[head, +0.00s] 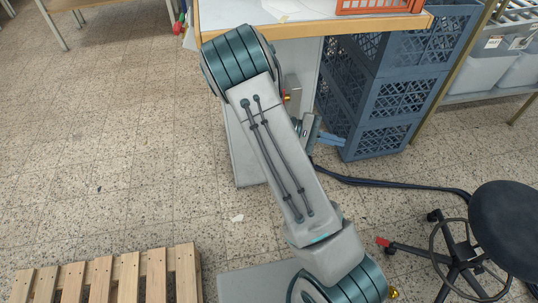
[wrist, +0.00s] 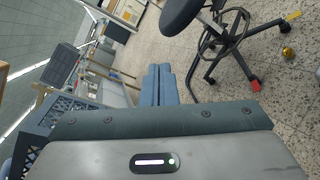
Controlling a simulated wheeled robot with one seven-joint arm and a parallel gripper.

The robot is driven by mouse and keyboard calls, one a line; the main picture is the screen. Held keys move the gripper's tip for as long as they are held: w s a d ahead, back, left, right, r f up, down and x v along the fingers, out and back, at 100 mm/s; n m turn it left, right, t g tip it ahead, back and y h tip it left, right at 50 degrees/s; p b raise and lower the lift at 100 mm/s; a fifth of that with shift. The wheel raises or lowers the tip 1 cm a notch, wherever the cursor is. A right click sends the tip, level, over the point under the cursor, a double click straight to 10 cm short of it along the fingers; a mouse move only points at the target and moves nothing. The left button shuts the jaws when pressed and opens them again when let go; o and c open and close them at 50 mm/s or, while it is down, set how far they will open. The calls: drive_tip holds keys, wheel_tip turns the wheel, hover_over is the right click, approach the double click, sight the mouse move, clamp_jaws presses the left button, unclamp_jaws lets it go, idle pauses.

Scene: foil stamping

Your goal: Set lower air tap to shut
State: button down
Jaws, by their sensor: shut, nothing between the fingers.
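A small red and brass fitting (head: 286,97) shows beside my arm, at the grey panel below the bench top, in the head view. It may be an air tap; most of it is hidden, and I cannot tell whether it is the lower one or how its handle is set. My gripper (head: 344,144) is to the right of and below this fitting, apart from it, in front of the blue crates. Its two blue fingers (wrist: 158,68) lie together, empty, in the wrist view. No tap shows clearly in the wrist view.
A dark hose (head: 390,184) runs across the floor to the right. A black stool (head: 510,225) stands at the right, a wooden pallet (head: 110,278) at lower left.

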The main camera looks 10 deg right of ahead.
drive_tip(key=w+a+f+n+t+h+b, duration=0.2)
drive_tip(key=w+f+n+t+h+b, duration=0.2)
drive_tip(key=w+f+n+t+h, duration=0.25)
drive_tip(key=w+a+f+n+t+h+b, duration=0.1)
drive_tip(key=w+f+n+t+h+b, duration=0.3)
drive_tip(key=f+t, duration=0.45)
drive_tip(key=w+a+f+n+t+y+b, duration=0.2)
drive_tip(key=a+f+n+t+y+b, duration=0.3)
drive_tip(key=f+n+t+y, duration=0.55)
drive_tip(key=w+a+f+n+t+y+b, duration=0.2)
drive_tip(key=a+f+n+t+y, duration=0.5)
drive_tip(key=f+n+y, duration=0.65)
drive_tip(key=w+r+m+y+b, duration=0.1)
drive_tip(key=w+r+b, duration=0.2)
drive_tip(key=w+r, duration=0.4)
drive_tip(key=shift+d+r+t+b, duration=0.35)
drive_tip(key=shift+d+r+t, duration=0.1)
drive_tip(key=shift+r, duration=2.9)
drive_tip(key=shift+d+r+m, duration=0.1)
drive_tip(key=shift+m, duration=0.35)
